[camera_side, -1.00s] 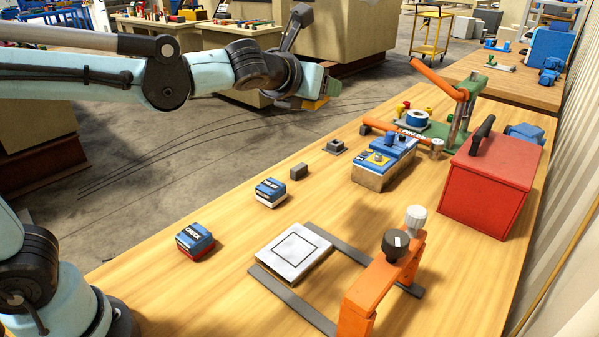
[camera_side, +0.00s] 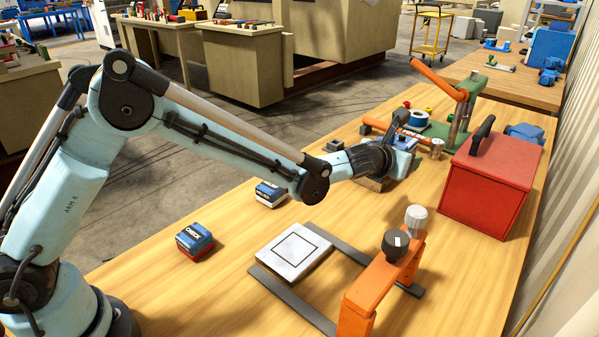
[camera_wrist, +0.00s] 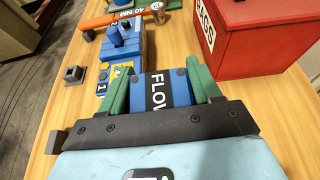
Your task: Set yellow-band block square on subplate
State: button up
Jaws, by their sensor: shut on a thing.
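My gripper (camera_wrist: 156,84) has green fingers, shut on a blue block (camera_wrist: 158,92) with a black label reading FLOW in the wrist view. The block's lower part and any yellow band are hidden in that view. In the side view my wrist hides the fingers and block, at the far part of the bench. The subplate (camera_side: 295,252), a pale plate with a black square outline, lies bare nearer the front. My gripper is well behind it and to its right. The subplate is outside the wrist view.
Blue blocks marked CHECK (camera_side: 195,240) and RELIEF (camera_side: 270,192) stand left of the subplate. An orange clamp frame (camera_side: 375,285) with dark and white knobs stands right of it.

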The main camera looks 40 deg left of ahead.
aim_at(391, 211)
jog(key=shift+w+d+f, duration=0.15)
jog(key=shift+d+f, duration=0.05)
jog(key=shift+f, duration=0.25)
jog(key=shift+w+d+f, duration=0.1)
jog(key=shift+d+f, duration=0.05)
jog(key=shift+f, duration=0.25)
notch_tip(391, 211, down, 10)
jog(key=shift+f, duration=0.1)
jog(key=o, duration=1.5)
jog(key=shift+f, duration=0.15)
